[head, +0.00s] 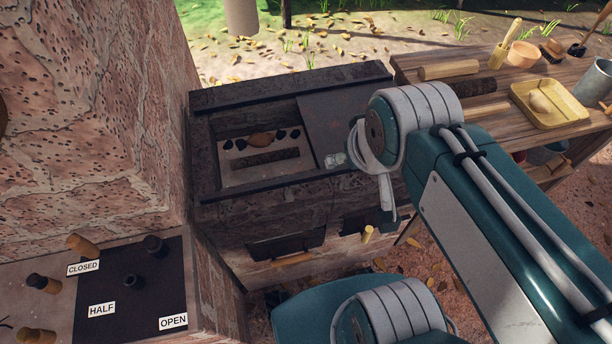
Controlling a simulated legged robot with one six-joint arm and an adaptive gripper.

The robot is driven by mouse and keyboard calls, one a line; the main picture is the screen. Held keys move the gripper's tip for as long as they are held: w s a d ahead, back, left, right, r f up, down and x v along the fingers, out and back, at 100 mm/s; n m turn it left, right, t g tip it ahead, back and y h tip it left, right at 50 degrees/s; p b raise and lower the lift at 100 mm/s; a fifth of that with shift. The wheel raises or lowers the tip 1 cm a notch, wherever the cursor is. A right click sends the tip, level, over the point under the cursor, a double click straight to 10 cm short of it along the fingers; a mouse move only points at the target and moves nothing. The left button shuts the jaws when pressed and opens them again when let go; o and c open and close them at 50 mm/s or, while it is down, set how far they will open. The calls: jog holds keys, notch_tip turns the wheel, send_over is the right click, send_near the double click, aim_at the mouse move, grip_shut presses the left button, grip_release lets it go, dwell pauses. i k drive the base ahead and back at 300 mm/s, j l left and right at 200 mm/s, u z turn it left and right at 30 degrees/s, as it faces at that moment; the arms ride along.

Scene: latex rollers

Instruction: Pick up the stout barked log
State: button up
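A thick, dark log with rough bark (474,88) lies on the wooden table at the upper right, its left end close to my arm's joint in the picture. A second dark, rough log (265,158), thinner in the picture, lies inside the open stone firebox in the middle. A smoother, light brown log (448,70) lies on the table just behind the thick one. My teal arm crosses the right side of the picture. My gripper does not show clearly, so I cannot see its fingers.
The table (520,80) also bears a yellow tray (548,112), a bowl (522,54), a brush and a grey metal pot (594,82). A dark plate (340,125) covers the firebox's right part. A panel with labelled knobs (130,280) stands at lower left.

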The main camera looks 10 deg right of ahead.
aim_at(486, 85)
jog(key=l+u, duration=0.2)
jog(key=l, duration=1.45)
jog(key=l+u, duration=0.2)
jog(key=l, duration=1.5)
